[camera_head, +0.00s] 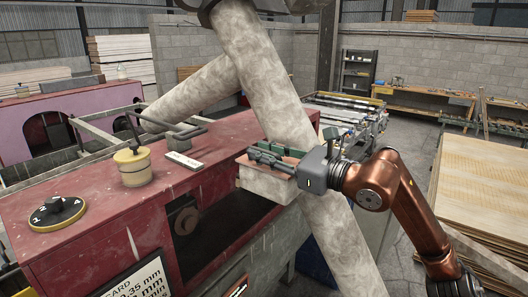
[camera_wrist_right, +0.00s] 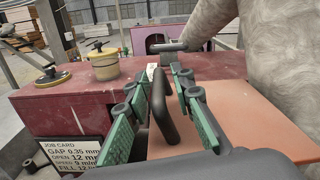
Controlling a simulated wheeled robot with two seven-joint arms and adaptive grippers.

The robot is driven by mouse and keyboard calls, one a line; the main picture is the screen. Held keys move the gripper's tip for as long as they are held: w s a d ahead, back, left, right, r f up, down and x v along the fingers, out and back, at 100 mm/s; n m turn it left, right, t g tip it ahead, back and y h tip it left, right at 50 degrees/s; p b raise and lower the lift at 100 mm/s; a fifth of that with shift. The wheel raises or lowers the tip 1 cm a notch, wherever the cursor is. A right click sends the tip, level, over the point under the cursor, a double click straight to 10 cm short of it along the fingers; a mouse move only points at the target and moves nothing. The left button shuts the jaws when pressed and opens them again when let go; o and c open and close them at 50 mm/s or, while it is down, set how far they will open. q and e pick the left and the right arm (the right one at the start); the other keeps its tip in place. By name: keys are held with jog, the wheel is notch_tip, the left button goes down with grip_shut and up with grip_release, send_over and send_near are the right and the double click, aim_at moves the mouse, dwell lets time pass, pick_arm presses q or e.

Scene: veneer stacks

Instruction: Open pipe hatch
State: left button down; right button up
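The pipe hatch is a pale box (camera_head: 266,184) on the side of the mottled grey pipe (camera_head: 262,72). Its flat orange-brown lid (camera_wrist_right: 250,113) lies over the box and looks closed. A dark bar handle (camera_wrist_right: 166,108) stands up from the lid. My right gripper (camera_head: 262,157) is over the lid. In the right wrist view its green-padded fingers (camera_wrist_right: 160,92) stand on both sides of the handle, with a visible gap on each side; they are open around it. In the head view the gripper hides most of the lid and handle. My left gripper is not in view.
A red machine (camera_head: 95,215) stands left of the hatch, with a dial knob (camera_head: 57,212), a cream round-topped knob (camera_head: 133,166) and a lever on top. A job card (camera_head: 140,282) is on its front. A veneer stack (camera_head: 480,185) stands at right.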

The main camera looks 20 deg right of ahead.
jog(key=shift+s, duration=0.1)
grip_shut()
jog(key=shift+r, duration=0.1)
dwell(0.3)
